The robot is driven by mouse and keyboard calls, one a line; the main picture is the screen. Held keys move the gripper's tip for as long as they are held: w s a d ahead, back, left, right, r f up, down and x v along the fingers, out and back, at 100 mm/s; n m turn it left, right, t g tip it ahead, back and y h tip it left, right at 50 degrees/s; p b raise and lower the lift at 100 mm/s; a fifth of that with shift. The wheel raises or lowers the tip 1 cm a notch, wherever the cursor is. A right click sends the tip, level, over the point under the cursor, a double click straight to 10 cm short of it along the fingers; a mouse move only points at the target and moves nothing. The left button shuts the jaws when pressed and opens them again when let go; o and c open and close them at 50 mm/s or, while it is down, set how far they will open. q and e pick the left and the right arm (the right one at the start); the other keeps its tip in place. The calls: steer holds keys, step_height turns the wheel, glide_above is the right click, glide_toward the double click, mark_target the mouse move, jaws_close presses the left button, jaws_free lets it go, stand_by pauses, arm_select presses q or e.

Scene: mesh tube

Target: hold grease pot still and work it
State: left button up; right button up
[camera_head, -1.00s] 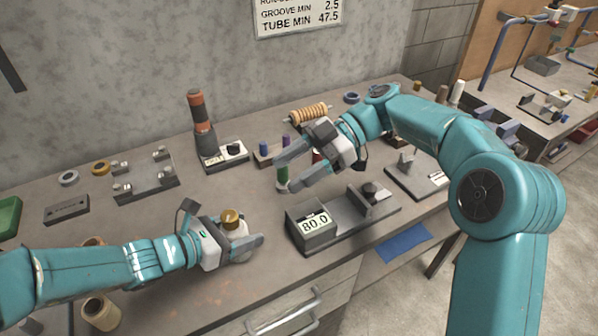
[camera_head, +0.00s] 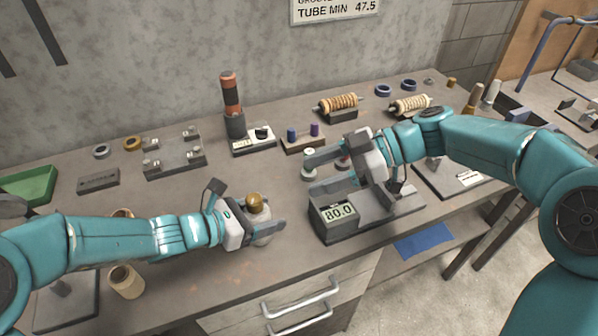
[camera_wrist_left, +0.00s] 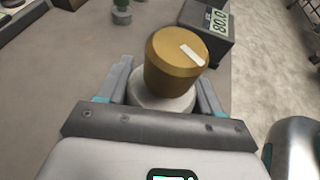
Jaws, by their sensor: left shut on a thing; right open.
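The grease pot (camera_head: 257,207) has a brass-coloured cap with a white mark and a pale round body. It stands upright near the front edge of the bench. My left gripper (camera_head: 268,229) is shut on its body, one finger on each side. In the left wrist view the cap (camera_wrist_left: 176,58) shows clearly above the fingers, with the pale body (camera_wrist_left: 160,98) partly hidden below it. My right gripper (camera_head: 312,172) is open and empty, up and to the right of the pot, with its fingers pointing left above the bench.
A grey device with an 80.0 display (camera_head: 334,219) stands right of the pot, below my right gripper. A striped post (camera_head: 231,105), a metal fixture (camera_head: 174,155) and two wound rollers (camera_head: 338,103) stand farther back. A tan tube (camera_head: 126,281) stands near my left arm.

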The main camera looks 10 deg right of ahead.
mark_target(257, 197)
steer(key=x, duration=0.8)
steer(key=f+x, duration=0.1)
steer(key=x, duration=0.3)
steer(key=shift+w+f, duration=0.2)
steer(key=shift+w, duration=0.2)
steer(key=c, duration=1)
steer(key=shift+s+m+t, duration=0.1)
steer(key=shift+m+t, duration=0.9)
steer(key=shift+t, duration=0.1)
steer(key=shift+c, duration=0.2)
